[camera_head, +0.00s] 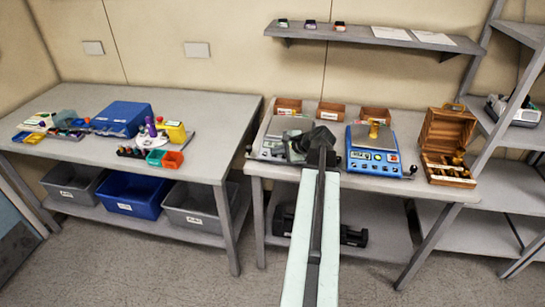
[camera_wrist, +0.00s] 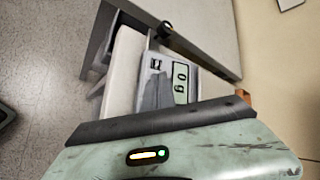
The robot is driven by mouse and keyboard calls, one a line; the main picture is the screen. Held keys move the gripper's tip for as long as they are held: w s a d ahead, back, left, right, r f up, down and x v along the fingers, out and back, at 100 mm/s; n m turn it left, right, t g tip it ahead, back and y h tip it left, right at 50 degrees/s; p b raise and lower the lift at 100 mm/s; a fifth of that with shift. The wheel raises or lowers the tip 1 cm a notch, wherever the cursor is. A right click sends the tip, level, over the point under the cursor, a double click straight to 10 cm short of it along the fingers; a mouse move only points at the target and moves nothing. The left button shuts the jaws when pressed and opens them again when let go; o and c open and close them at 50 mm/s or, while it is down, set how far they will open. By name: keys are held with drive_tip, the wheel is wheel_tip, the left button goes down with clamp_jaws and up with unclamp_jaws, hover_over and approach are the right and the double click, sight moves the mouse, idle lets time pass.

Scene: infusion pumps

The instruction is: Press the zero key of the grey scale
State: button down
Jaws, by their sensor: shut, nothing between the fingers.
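The grey scale (camera_head: 283,125) stands at the left end of the right-hand bench in the head view. My gripper (camera_head: 303,146) is over its front right part and hides much of the front panel. My gripper (camera_wrist: 158,92) shows there as a dark grey shape, shut and empty, in front of the panel. I cannot tell whether the tip touches a key.
A blue scale (camera_head: 374,152) with a brass weight stands just right of my gripper. An open wooden weight box (camera_head: 449,140) is farther right. Small wooden boxes (camera_head: 331,112) line the back. A dark knob (camera_head: 248,152) sits at the bench's left edge.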

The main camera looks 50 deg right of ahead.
drive_tip(key=shift+a+r+p, duration=0.1)
drive_tip(key=shift+r+p, duration=0.25)
drive_tip(key=shift+r, duration=0.25)
drive_tip(key=r+p, duration=0.3)
drive_tip(key=a+r+p, duration=0.1)
drive_tip(key=p, duration=0.1)
drive_tip(key=shift+s+r, duration=0.4)
idle(0.3)
